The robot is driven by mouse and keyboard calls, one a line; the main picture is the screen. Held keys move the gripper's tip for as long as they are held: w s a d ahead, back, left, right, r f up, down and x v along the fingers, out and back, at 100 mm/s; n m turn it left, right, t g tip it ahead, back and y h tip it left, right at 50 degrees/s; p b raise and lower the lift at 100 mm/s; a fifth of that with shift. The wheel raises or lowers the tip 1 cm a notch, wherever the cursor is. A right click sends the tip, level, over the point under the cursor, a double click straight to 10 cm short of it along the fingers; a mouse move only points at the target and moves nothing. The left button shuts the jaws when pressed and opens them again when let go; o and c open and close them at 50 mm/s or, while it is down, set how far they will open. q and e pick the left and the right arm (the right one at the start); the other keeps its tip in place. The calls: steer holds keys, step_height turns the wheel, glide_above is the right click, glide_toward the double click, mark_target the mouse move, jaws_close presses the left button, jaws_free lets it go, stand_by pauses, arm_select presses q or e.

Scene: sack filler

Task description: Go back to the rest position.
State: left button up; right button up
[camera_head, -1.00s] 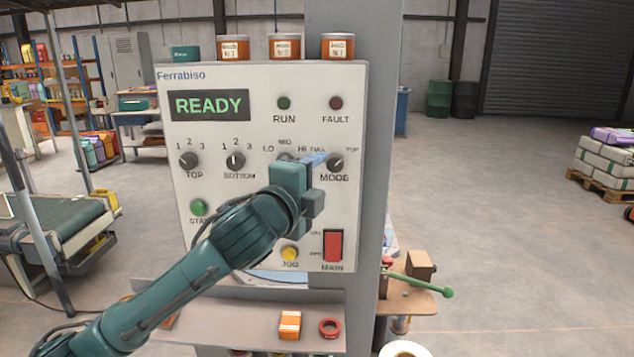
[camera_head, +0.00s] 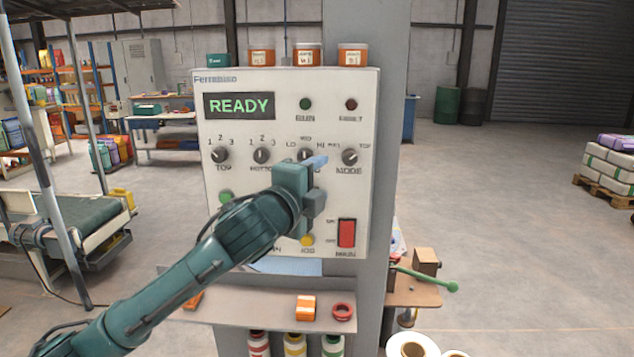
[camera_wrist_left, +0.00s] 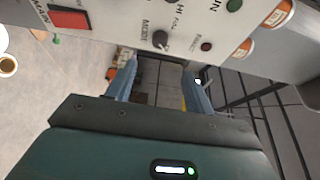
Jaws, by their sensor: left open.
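My left gripper (camera_head: 316,162) is open and empty in front of the control panel (camera_head: 225,135), close to its unlabelled-looking LO/MID/HI knob (camera_head: 305,155) and left of the MODE knob (camera_head: 350,157). My left arm comes in from the lower left and hides part of the panel's lower half. In the left wrist view the two blue fingers (camera_wrist_left: 161,80) are apart with nothing between them, and the MODE knob (camera_wrist_left: 160,39) shows above them. The panel's display reads READY. My right gripper is not in view.
A shelf (camera_head: 250,312) below the panel holds an orange box (camera_head: 306,307) and a red ring (camera_head: 342,311). A grey column (camera_head: 385,200) stands behind the panel. A conveyor (camera_head: 70,220) is at the left, stacked sacks (camera_head: 610,165) at the right.

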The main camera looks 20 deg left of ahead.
arm_select(q)
steer(key=s+d+f+n+g+h, duration=0.1)
steer(key=s+d+f+n, duration=0.15)
steer(key=f, duration=0.65)
steer(key=s+d+f+n+g, duration=0.1)
steer(key=s+f+n+g, duration=0.15)
steer(key=f, duration=0.75)
steer(key=s+d+f+n+g+h, duration=0.1)
steer(key=s+f+n, duration=0.2)
steer(key=f, duration=0.6)
steer(key=s+f+n+g+y, duration=0.1)
steer(key=s+f+n+g, duration=0.2)
steer(key=s+f+n, duration=0.5)
steer(key=s+f, duration=1.1)
steer(key=s, duration=0.2)
steer(key=shift+a+n, duration=0.15)
steer(key=shift+n, duration=0.25)
steer(key=shift+f+g, duration=0.1)
steer(key=shift+g, duration=0.15)
